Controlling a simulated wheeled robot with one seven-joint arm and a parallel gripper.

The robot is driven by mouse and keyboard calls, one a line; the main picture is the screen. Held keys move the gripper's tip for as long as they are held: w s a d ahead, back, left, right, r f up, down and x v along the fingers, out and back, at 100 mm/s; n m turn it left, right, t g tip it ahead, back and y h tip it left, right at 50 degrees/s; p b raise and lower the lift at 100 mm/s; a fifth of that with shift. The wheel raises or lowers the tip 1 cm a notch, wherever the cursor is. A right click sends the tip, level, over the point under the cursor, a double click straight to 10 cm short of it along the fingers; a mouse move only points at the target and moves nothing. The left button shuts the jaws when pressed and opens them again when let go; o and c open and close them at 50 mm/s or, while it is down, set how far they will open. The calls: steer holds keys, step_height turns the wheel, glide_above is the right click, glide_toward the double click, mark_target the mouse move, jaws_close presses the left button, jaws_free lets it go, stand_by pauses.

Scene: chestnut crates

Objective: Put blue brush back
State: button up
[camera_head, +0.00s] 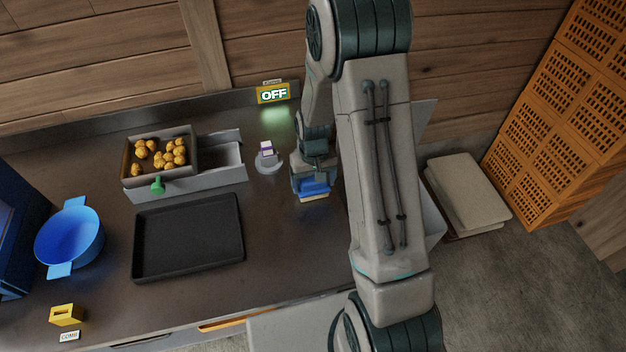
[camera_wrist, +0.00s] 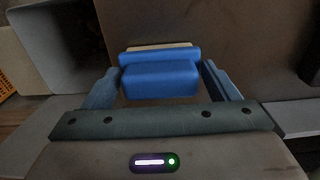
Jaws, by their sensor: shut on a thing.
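The blue brush (camera_head: 314,187) is a blue block with a pale tan layer along its underside. It is in my gripper (camera_head: 312,174), just left of my arm over the back right part of the counter. In the wrist view the brush (camera_wrist: 160,78) lies between the two fingers of my gripper (camera_wrist: 160,85), which are shut on it. I cannot tell whether the brush touches the counter. No holder marked for the brush is clear to me. A yellow slotted block (camera_head: 66,315) stands at the front left of the counter, behind a small white label (camera_head: 69,337) reading "COMB".
A crate of chestnuts (camera_head: 126,170) with a green knob, a grey open tray (camera_head: 232,181), a purple-and-white item on a round base (camera_head: 266,156), a black tray (camera_head: 187,238) and a blue pot (camera_head: 68,240) stand on the counter. An "OFF" sign (camera_head: 273,95) is behind.

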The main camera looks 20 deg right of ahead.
steer(key=shift+f, duration=0.2)
steer(key=o, duration=0.9)
steer(key=shift+r, duration=0.1)
step_height(320, 180, up, 12)
steer(key=b, duration=0.1)
steer(key=shift+s+a+r+t, duration=0.1)
steer(key=shift+s+r+t, duration=0.45)
steer(key=shift+s+r, duration=2.1)
steer(key=shift+s+r+t, duration=0.5)
steer(key=shift+s+r, duration=0.95)
steer(key=shift+s, duration=2.25)
steer(key=shift+s+a+r+t, duration=0.1)
steer(key=shift+s+r+t, duration=0.45)
steer(key=shift+s+r, duration=2.1)
